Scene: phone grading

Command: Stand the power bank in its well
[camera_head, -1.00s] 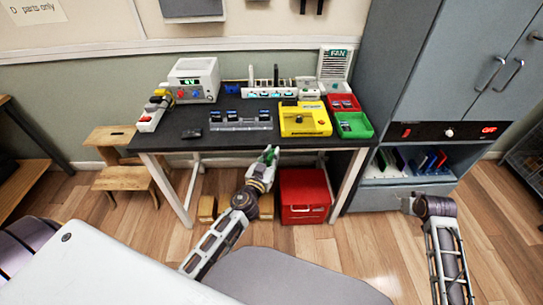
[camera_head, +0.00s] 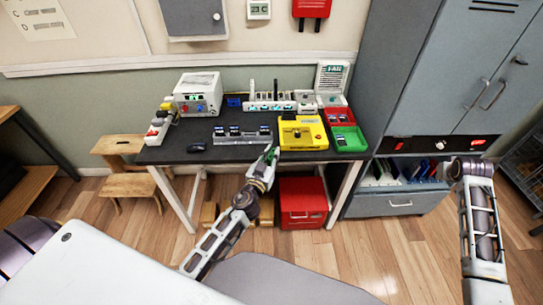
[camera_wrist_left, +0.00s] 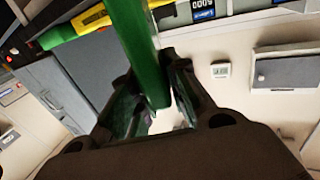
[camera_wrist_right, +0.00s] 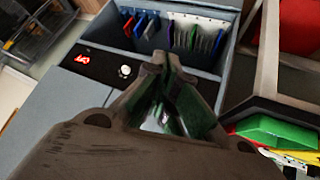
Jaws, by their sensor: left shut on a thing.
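My left gripper (camera_head: 268,155) is shut on a long, thin green piece, which I take to be the power bank. The piece (camera_wrist_left: 137,45) runs between the fingers in the left wrist view and reaches past the top of the picture. In the head view the gripper is at the table's front edge, in front of the yellow unit. My right gripper (camera_wrist_right: 166,70) has its fingertips together with nothing seen between them. I cannot tell which opening is the power bank's well.
On the dark table (camera_head: 215,153) are a grey rack (camera_head: 242,139) of several devices, a yellow unit (camera_head: 303,143), a green tray (camera_head: 348,146), a red tray (camera_head: 338,116) and a white instrument (camera_head: 198,101). A red box (camera_head: 302,215) stands below. The cabinet shelf (camera_head: 400,205) is at right.

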